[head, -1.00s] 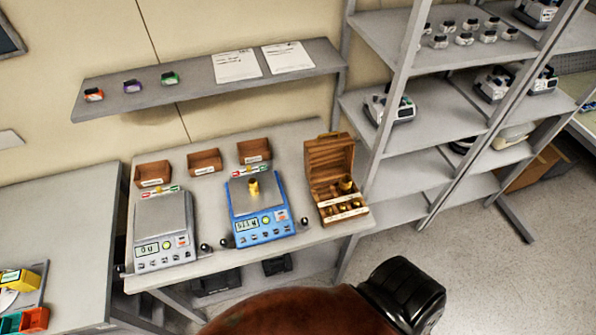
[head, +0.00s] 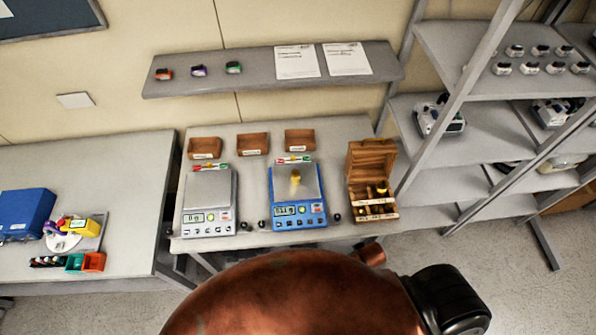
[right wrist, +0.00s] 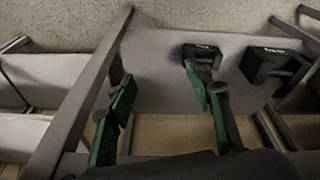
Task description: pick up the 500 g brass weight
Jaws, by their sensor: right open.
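A brass weight (head: 295,178) stands on the pan of the blue scale (head: 299,215) in the head view. An open wooden case (head: 371,160) to its right holds more brass weights, with a larger one (head: 382,189) standing out. I cannot read which is the 500 g one. My right gripper (right wrist: 160,105) shows in the right wrist view with its green-padded fingers spread and nothing between them. No weight shows in that view. My left gripper is in neither view.
A grey scale (head: 209,198) stands left of the blue one. Small brown bins (head: 252,143) line the bench's back. A wall shelf (head: 260,75) hangs above, and a rack (head: 470,135) stands right. In the right wrist view, dark boxes (right wrist: 268,65) sit on a lower shelf.

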